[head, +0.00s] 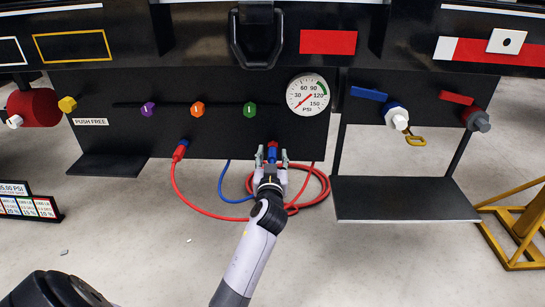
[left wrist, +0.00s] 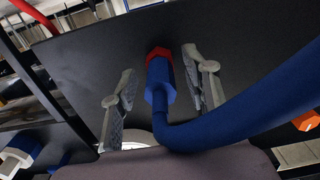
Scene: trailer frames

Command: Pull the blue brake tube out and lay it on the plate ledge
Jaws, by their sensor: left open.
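The blue brake tube (head: 223,186) hangs in a loop below the black panel. Its blue end piece (head: 272,154) meets a red fitting on the panel. My left gripper (head: 271,160) is open around that end, one finger on each side. In the left wrist view, the blue end (left wrist: 159,82) stands at the red fitting (left wrist: 158,54), between the spread fingers of the left gripper (left wrist: 163,88), with gaps on both sides. One black ledge (head: 107,166) juts out at lower left; a larger ledge plate (head: 400,200) is at right. My right gripper is not in view.
A red hose (head: 178,186) runs from a left fitting and coils behind my gripper. A pressure gauge (head: 307,94) and coloured knobs sit above. Two valves with blue (head: 369,94) and red (head: 456,98) handles overhang the right ledge, which looks bare. A yellow stand (head: 522,230) is at far right.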

